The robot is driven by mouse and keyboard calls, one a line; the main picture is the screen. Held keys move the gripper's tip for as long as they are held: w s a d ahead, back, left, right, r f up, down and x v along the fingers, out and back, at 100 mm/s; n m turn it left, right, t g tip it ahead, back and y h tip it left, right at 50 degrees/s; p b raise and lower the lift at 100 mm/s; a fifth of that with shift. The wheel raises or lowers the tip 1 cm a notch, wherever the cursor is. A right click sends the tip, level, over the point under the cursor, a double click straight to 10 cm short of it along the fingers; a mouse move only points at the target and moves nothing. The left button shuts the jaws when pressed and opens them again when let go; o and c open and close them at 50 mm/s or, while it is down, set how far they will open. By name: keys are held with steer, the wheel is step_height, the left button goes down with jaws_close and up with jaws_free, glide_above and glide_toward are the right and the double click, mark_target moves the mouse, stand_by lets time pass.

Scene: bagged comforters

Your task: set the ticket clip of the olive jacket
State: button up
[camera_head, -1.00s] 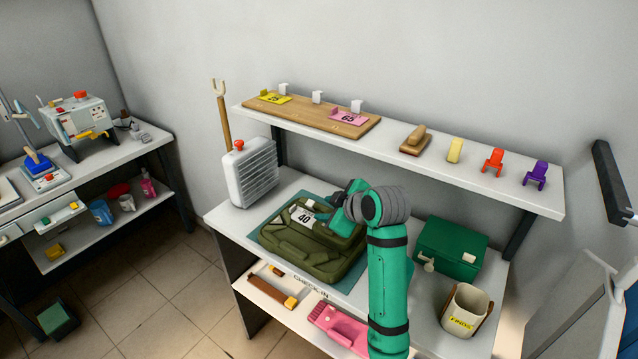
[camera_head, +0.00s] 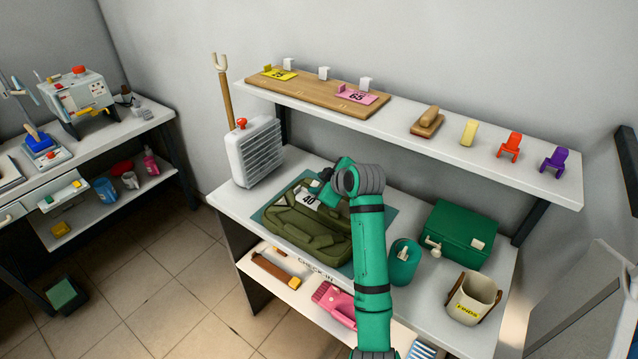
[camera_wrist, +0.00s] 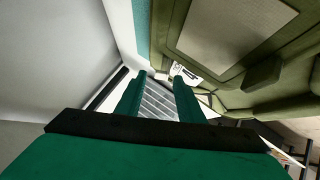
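The olive jacket (camera_head: 300,232) lies folded on a teal mat (camera_head: 387,214) on the bench. It fills the upper right of the wrist view (camera_wrist: 285,62). A white ticket (camera_head: 308,198) marked 40 lies on the jacket's far side. Part of a white and black piece, apparently the ticket (camera_wrist: 188,73), shows just past the right finger in the wrist view. My gripper (camera_head: 322,180) is low by the ticket's far edge. Its two green fingers (camera_wrist: 158,98) stand apart with nothing seen between them. The clip itself is not clearly visible; I cannot tell whether a finger touches it.
A white heater-like unit (camera_head: 255,152) stands left of the jacket. A green canister (camera_head: 403,264), a green box (camera_head: 458,237) and a FINDS bin (camera_head: 472,300) stand right. The shelf (camera_head: 400,140) above holds a wooden board (camera_head: 318,97) with yellow and pink tickets.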

steer(key=shift+w+a+f, duration=0.15)
steer(key=shift+w+a, duration=0.1)
steer(key=shift+a, duration=0.1)
jaws_close()
steer(key=shift+w+d+m+g+y, duration=0.5)
steer(key=shift+w+g+y, duration=0.1)
steer(key=shift+g, duration=0.3)
jaws_free()
steer(key=shift+s, duration=0.1)
steer(key=shift+v, duration=3.8)
